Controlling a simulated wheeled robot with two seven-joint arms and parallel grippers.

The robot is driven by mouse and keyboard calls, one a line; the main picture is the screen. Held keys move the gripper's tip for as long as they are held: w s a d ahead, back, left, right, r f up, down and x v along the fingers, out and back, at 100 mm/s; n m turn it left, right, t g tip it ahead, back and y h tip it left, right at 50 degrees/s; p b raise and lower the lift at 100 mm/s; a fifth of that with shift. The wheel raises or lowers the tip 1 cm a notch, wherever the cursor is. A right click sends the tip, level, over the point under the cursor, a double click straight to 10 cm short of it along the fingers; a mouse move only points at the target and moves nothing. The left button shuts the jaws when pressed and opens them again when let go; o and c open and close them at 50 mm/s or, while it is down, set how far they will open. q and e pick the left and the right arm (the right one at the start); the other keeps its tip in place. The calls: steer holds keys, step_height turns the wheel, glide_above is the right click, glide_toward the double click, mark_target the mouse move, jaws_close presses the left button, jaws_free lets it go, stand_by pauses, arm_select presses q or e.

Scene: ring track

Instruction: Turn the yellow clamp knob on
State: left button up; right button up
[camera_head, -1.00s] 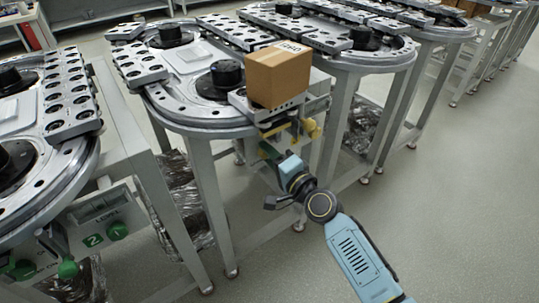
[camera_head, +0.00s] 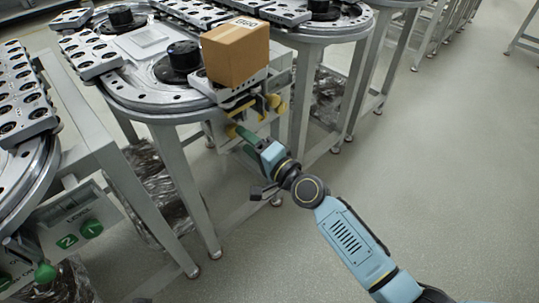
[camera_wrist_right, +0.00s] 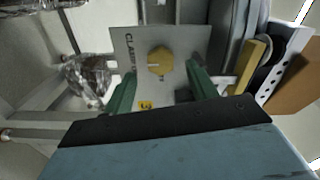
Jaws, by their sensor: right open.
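The yellow clamp knob (camera_wrist_right: 160,61) is a round dial on a grey panel (camera_wrist_right: 126,42) lettered "CLAMP", seen in the right wrist view. My right gripper (camera_wrist_right: 161,72) has two green fingers. They are open, one on each side of the knob, with gaps visible between them and it. I cannot tell how deep the fingertips reach. In the head view my right gripper (camera_head: 243,132) is at the front of the station under the cardboard box; the knob is largely hidden there. My left gripper is not in view.
A cardboard box (camera_head: 236,52) sits on the ring track above the panel. A yellow lever (camera_head: 275,103) sticks out beneath it, and a yellow bar (camera_wrist_right: 251,66) lies right of the fingers in the wrist view. Another station with green knobs (camera_head: 91,229) stands left. Floor at right is clear.

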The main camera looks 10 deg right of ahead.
steer(key=v, duration=0.9)
